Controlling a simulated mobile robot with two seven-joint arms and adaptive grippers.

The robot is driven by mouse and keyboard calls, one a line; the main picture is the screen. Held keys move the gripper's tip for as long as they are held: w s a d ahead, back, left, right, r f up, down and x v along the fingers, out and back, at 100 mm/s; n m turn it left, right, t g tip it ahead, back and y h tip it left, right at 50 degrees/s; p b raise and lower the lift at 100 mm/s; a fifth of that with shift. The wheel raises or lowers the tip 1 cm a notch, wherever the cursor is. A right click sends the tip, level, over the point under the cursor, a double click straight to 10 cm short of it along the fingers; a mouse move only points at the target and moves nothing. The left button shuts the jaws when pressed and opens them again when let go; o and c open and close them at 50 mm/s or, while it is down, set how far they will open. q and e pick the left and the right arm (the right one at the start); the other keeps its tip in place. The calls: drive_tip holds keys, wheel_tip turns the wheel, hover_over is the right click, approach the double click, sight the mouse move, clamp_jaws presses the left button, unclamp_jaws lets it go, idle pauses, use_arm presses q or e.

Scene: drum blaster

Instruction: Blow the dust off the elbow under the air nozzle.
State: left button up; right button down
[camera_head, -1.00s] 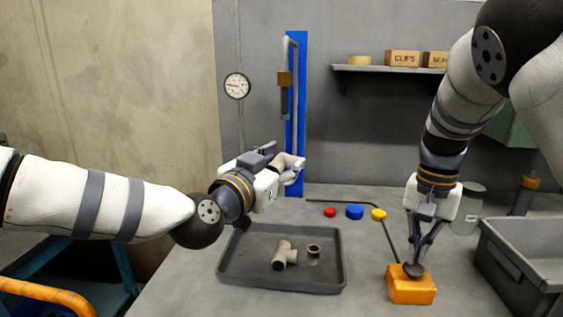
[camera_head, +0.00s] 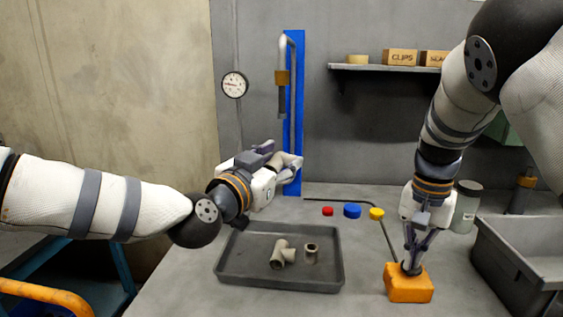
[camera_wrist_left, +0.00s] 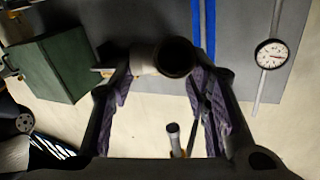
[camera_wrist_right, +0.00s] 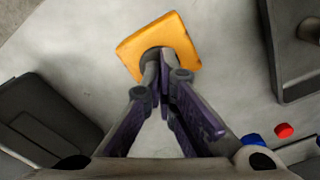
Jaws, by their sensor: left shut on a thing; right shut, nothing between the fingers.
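My left gripper (camera_head: 284,168) is shut on the grey-beige elbow (camera_head: 292,160) in front of the blue panel. In the left wrist view the elbow (camera_wrist_left: 146,57) lies between the fingertips, its dark round opening showing. The air nozzle (camera_head: 282,102) is a grey pipe hanging down above the elbow. Its open end (camera_wrist_left: 173,129) also shows in the left wrist view, apart from the elbow and roughly in line with its opening. Dust is too small to make out. My right gripper (camera_head: 412,268) is shut and empty, its tips at the dark button of the orange box (camera_head: 408,288).
A grey tray (camera_head: 232,275) holds a tee (camera_head: 281,255) and a short fitting (camera_head: 311,252). Red (camera_head: 327,211), blue (camera_head: 352,211) and yellow (camera_head: 376,214) caps lie behind it. A grey bin (camera_head: 515,275) stands at the right, near a jar (camera_head: 466,208).

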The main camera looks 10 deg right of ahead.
drive_tip(key=shift+f, duration=0.55)
idle(1.4)
drive_tip(key=shift+r, duration=0.1)
idle(1.5)
drive_tip(key=shift+r, duration=3.45)
